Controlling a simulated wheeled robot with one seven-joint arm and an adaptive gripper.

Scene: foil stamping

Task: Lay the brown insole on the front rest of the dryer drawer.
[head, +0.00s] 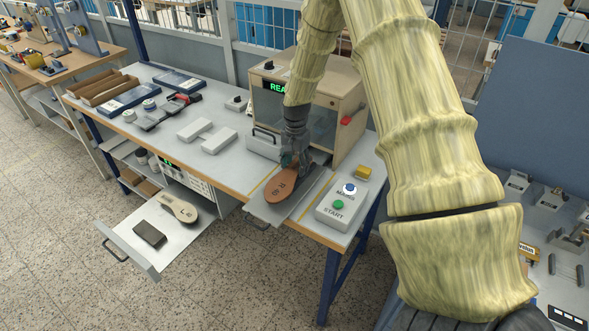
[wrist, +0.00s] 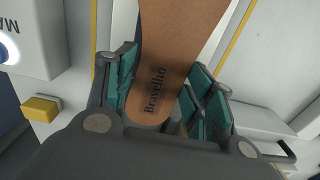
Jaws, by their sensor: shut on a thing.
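The brown insole (head: 280,190) lies over the pulled-out tray of the press in the head view, its wide end toward the front. I cannot tell whether it touches the tray. My gripper (head: 295,162) is shut on its far end. In the wrist view the insole (wrist: 170,45) stands between the teal finger pads, with dark "Bravelho" lettering on it. The dryer drawer (head: 192,239) is pulled out at lower left. A dark grey block (head: 149,234), apparently the front rest, is bare near its handle. A beige insole (head: 178,208) lies behind it.
The press (head: 345,104) with a green display stands behind my gripper. A control box (head: 336,215) with blue and green buttons stands to the right of the tray (head: 257,212). White blocks (head: 219,141) lie on the bench to the left. Open floor surrounds the drawer's front.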

